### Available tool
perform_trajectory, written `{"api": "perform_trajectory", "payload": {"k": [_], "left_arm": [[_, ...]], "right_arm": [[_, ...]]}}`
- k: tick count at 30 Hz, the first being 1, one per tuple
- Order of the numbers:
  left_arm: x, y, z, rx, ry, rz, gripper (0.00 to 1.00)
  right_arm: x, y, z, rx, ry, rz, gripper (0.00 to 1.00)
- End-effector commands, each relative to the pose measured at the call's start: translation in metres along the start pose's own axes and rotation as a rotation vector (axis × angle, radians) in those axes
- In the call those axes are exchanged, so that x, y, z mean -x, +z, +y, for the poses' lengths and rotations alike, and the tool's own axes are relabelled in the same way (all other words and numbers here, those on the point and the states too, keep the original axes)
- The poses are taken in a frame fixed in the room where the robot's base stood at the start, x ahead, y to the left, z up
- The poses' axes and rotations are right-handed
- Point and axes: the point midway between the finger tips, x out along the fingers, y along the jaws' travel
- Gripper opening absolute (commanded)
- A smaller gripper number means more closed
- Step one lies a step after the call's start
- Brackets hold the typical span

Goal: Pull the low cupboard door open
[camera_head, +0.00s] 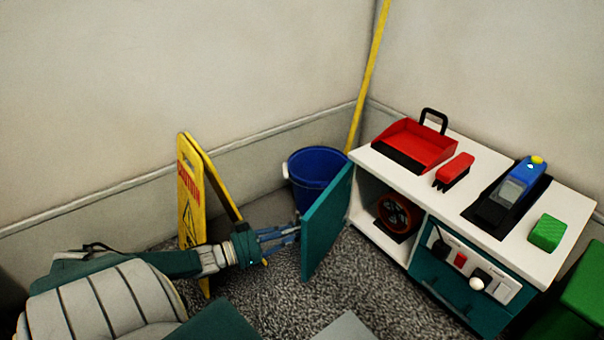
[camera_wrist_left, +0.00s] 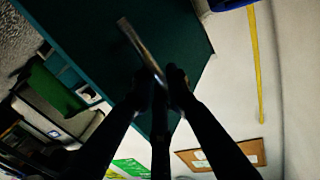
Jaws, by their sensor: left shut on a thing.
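The low cupboard door (camera_head: 328,222) is teal and stands swung open on the left end of the white cabinet (camera_head: 553,262). In the left wrist view the door (camera_wrist_left: 100,32) fills the upper middle, with a metal bar handle (camera_wrist_left: 140,52) on it. My left gripper (camera_head: 296,232) reaches the door's outer face from the left. In the wrist view its dark fingers (camera_wrist_left: 160,85) are closed around the handle's near end. The head view hides the handle behind the door and fingers. My right gripper is in neither view.
A yellow caution sign (camera_head: 190,195) stands close behind my left arm. A blue bucket (camera_head: 312,172) and a yellow pole (camera_head: 368,75) are in the corner behind the door. A red round device (camera_head: 396,214) sits in the open compartment. Speckled floor is clear before the cabinet.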

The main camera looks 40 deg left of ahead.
Motion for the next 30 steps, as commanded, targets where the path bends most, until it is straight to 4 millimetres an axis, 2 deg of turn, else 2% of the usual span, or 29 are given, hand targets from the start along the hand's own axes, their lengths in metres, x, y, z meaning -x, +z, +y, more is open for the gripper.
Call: {"api": "perform_trajectory", "payload": {"k": [9,10,12,23,26,30], "left_arm": [[0.002,0.003,0.001,0.001,0.0,-0.006,0.0],[0.002,0.003,0.001,0.001,0.0,-0.006,0.21],[0.001,0.003,0.001,0.001,0.0,-0.005,0.31],[0.001,-0.004,0.0,0.0,0.0,-0.001,0.31],[0.002,-0.016,0.0,-0.002,0.001,-0.003,0.31],[0.002,-0.045,0.001,0.0,0.002,0.0,0.31]], "right_arm": [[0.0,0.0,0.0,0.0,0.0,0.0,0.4],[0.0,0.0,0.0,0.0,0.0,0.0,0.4],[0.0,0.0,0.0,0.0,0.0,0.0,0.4],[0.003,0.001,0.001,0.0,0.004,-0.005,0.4],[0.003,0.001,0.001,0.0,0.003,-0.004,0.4],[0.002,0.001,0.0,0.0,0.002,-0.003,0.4]]}}
